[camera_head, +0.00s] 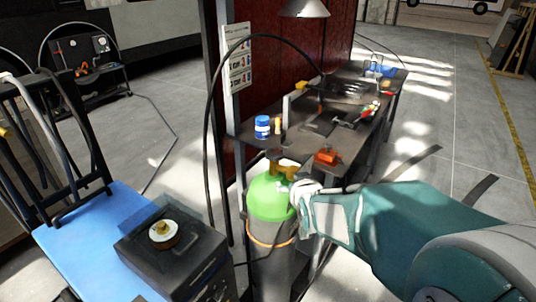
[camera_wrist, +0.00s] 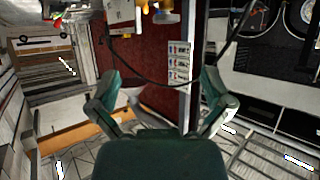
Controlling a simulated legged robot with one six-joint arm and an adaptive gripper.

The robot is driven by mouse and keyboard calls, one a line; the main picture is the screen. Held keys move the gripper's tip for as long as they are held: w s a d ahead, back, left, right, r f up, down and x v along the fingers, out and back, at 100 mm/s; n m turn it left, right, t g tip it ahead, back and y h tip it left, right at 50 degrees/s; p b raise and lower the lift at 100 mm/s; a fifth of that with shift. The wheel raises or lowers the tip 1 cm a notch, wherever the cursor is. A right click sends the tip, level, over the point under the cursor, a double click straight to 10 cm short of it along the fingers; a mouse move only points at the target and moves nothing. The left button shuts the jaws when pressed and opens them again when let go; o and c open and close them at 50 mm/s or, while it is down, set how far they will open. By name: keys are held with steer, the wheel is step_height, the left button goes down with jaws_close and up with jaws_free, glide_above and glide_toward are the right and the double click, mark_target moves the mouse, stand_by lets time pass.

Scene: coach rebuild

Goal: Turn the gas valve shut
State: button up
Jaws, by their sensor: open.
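A gas cylinder with a bright green shoulder (camera_head: 268,197) and grey body stands upright beside the workbench in the head view. Its brass-coloured valve (camera_head: 284,170) sits on top, with a dark hose near it. My gripper (camera_head: 306,190) is at the right of the green shoulder, close to and slightly below the valve; I cannot tell whether it touches the cylinder. In the wrist view my gripper (camera_wrist: 160,92) has its two fingers spread wide with nothing between them. The valve cannot be clearly made out in the wrist view.
The workbench (camera_head: 310,142) behind holds a blue can (camera_head: 262,127), an orange-red tool (camera_head: 326,156) and other tools. A black hose (camera_head: 208,130) arches up at the left of the cylinder. A blue cart (camera_head: 85,240) with a dark box (camera_head: 172,250) stands at left. Floor at right is fairly clear.

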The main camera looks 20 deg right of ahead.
steer(key=w+d+f+t, duration=0.1)
steer(key=w+f+t, duration=0.15)
steer(key=w, duration=0.55)
steer(key=n+t+y, duration=0.1)
steer(key=t+y, duration=0.1)
steer(key=t, duration=0.1)
glide_toward(274, 152)
steer(key=shift+g, duration=0.25)
steer(key=w, duration=1)
steer(key=shift+w+a, duration=0.1)
steer(key=shift+w, duration=0.05)
steer(key=c, duration=0.9)
